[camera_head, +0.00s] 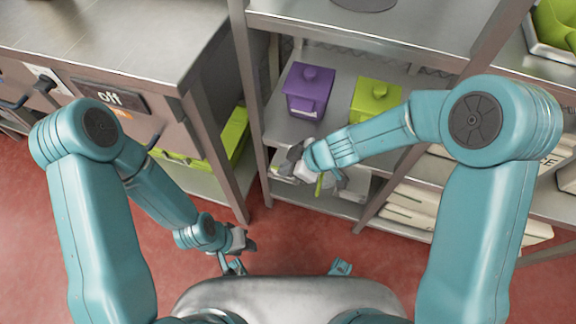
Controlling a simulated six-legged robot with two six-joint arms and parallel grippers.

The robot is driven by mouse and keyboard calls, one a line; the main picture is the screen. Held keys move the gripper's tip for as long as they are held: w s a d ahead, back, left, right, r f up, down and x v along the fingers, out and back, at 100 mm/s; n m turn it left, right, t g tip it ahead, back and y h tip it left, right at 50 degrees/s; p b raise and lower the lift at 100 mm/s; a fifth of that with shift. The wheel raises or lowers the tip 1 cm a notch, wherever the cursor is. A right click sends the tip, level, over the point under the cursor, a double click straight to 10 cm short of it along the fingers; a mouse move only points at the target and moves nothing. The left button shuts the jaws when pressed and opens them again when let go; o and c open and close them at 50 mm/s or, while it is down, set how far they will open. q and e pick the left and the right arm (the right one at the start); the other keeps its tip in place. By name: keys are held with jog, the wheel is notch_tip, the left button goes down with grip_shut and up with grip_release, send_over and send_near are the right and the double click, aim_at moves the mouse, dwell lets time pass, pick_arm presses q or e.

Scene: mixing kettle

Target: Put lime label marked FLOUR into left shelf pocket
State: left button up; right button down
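A small lime piece (326,181), which may be the label, shows at the front of the shelf unit just below my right wrist. Any FLOUR marking on it is too small to read. My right gripper (288,167) is at the shelf's front edge, below the purple canister (309,91) and beside the lime piece. Its fingers are small and partly hidden, so I cannot tell whether it is open or holds the piece. The left shelf pocket is not clearly visible behind the gripper. My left gripper (243,241) hangs low over the floor, away from the shelf; its finger state is unclear.
A lime canister (374,98) stands right of the purple one on the metal shelf. Pale sacks (412,205) lie stacked on the lower right. The red floor (300,245) before the shelf is clear.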

jog(key=shift+f, duration=0.25)
dwell(0.4)
jog(key=c, duration=0.8)
grip_release()
jog(key=shift+o, duration=0.2)
jog(key=shift+r, duration=0.1)
jog(key=p+v, duration=0.6)
jog(key=v, duration=0.1)
dwell(0.3)
